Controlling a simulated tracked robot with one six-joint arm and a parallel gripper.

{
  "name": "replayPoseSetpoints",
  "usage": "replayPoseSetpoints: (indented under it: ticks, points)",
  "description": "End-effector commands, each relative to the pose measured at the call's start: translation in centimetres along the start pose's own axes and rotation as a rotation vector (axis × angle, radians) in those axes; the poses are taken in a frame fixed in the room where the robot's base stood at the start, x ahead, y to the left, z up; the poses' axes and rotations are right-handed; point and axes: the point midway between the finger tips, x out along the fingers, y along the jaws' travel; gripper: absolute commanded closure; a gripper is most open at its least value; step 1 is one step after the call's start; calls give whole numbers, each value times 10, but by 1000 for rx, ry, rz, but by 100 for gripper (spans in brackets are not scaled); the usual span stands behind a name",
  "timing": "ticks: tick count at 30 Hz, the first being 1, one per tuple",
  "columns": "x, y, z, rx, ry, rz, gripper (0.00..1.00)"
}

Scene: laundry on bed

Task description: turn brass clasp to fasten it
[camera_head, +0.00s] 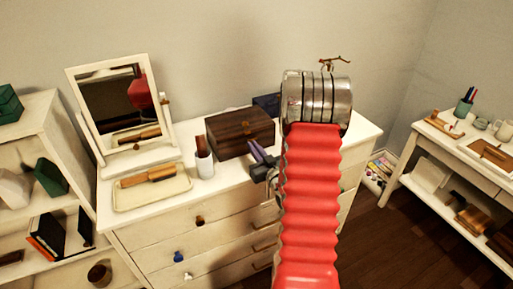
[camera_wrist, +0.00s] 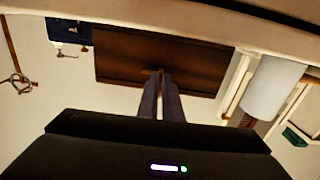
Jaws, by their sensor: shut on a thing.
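A dark brown wooden box (camera_head: 239,132) stands shut on the white dresser top. In the wrist view the box (camera_wrist: 200,68) fills the upper middle, with its front towards me. A small brass clasp (camera_wrist: 149,72) shows at the tips of my gripper (camera_wrist: 160,74), partly hidden by the fingers. The fingers are close together and shut on the clasp. In the head view my gripper (camera_head: 258,152) is at the front face of the box. The clasp cannot be made out there, so its exact angle is unclear.
A white cup (camera_head: 204,165) with a brush stands left of the box. A tray (camera_head: 122,199) with a wooden brush and a tilting mirror (camera_head: 110,98) are further left. A dark blue box (camera_wrist: 69,32) is beside the wooden box. A side table (camera_head: 470,148) stands at right.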

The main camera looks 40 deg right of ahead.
Motion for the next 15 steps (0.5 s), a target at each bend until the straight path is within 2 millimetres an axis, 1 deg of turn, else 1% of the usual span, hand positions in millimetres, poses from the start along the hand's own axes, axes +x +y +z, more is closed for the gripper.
replayPoseSetpoints:
  ticks: [8, 15]
  points:
    - [0, -3, 0, -94, 1, -6, 100]
    - [0, -4, 0, -263, 2, -6, 100]
